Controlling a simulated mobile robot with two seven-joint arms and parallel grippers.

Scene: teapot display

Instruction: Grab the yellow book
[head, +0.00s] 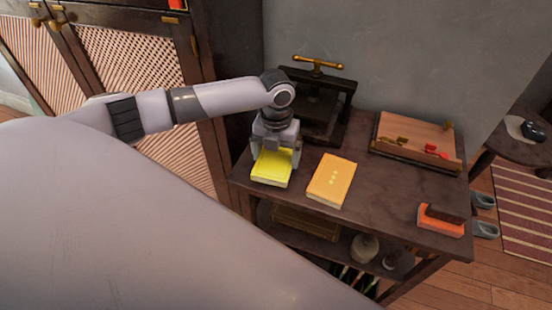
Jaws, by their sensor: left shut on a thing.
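A bright yellow book (270,171) lies near the left end of the dark wooden table (390,206). My left gripper (276,154) is over the book from above, with its fingers at the book's far part, and is shut on it. I cannot tell whether the book is lifted off the table. An orange-yellow book (332,181) with small marks on its cover lies just right of it. My right gripper does not show.
A book press (318,104) with a brass handle stands behind the gripper. A wooden board (416,139) with small red and brass pieces lies at the back right. An orange block-like item (440,222) sits at the front right. The table's middle right is clear.

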